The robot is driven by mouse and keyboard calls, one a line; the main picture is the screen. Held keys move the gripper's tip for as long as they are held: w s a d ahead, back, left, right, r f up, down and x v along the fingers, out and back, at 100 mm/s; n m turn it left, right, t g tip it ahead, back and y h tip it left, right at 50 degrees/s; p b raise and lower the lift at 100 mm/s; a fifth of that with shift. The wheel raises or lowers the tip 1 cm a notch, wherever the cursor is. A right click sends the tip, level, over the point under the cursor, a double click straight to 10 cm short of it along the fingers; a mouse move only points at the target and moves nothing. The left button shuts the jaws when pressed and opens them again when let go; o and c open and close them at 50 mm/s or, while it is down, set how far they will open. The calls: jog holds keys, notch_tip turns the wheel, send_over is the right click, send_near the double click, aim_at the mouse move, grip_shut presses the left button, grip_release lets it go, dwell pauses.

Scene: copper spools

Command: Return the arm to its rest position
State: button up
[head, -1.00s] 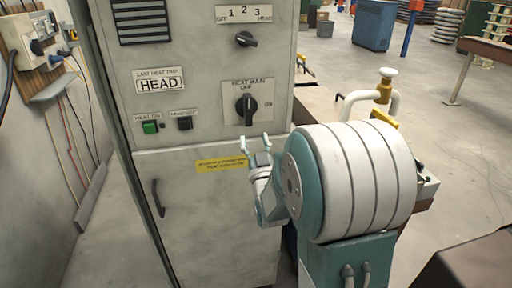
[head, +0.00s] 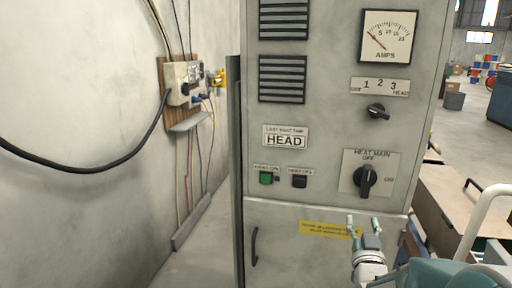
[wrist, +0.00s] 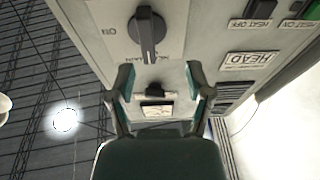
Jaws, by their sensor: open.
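My gripper (head: 363,226) is at the lower right of the head view, in front of the grey control cabinet (head: 340,130). Its two fingers point up and are spread apart with nothing between them. In the wrist view my gripper (wrist: 160,90) is open, with the cabinet face beyond it. The black HEAT MAIN knob (head: 365,180) is above the fingertips in the head view, and it also shows in the wrist view (wrist: 147,35), apart from the fingers. Most of my arm is cut off at the lower right edge.
A white wall with a socket box (head: 185,85) and hanging cables stands left of the cabinet. A brown bench (head: 450,195) and a white bent pipe (head: 485,215) are at the right. Open floor shows at the upper right.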

jog(key=s+a+f+n+g+y, duration=0.1)
jog(key=s+a+g, duration=0.3)
jog(key=s, duration=0.4)
jog(key=s+a+f+g+y, duration=0.1)
jog(key=s+a+g, duration=0.3)
jog(key=s, duration=0.4)
jog(key=s+a+f+n+g+y, duration=0.1)
jog(key=s+a+g+y, duration=0.2)
jog(key=s+g, duration=0.3)
jog(key=shift+s+a+n, duration=0.3)
jog(key=shift+s+a, duration=0.5)
jog(key=shift+s, duration=0.45)
